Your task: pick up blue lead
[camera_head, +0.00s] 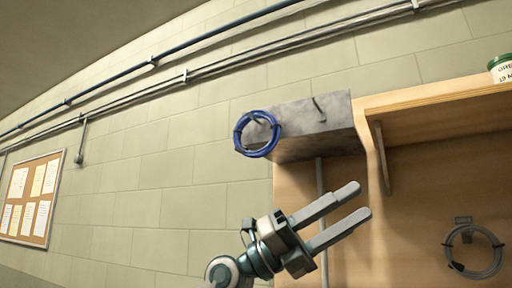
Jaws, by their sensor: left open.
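The blue lead (257,134) is a coiled ring hanging from a hook on the front of a grey box (321,126) high on the wall. My left gripper (350,204) is below and to the right of the coil, apart from it. Its two fingers are spread and point right, with nothing between them. My right gripper is not in view.
A wooden shelf with a bracket (380,150) is to the right, with a green-and-white tin (501,69) on it. A grey coil (474,252) hangs on the wooden panel below. Pipes (205,70) run along the wall. A notice board (31,200) hangs at left.

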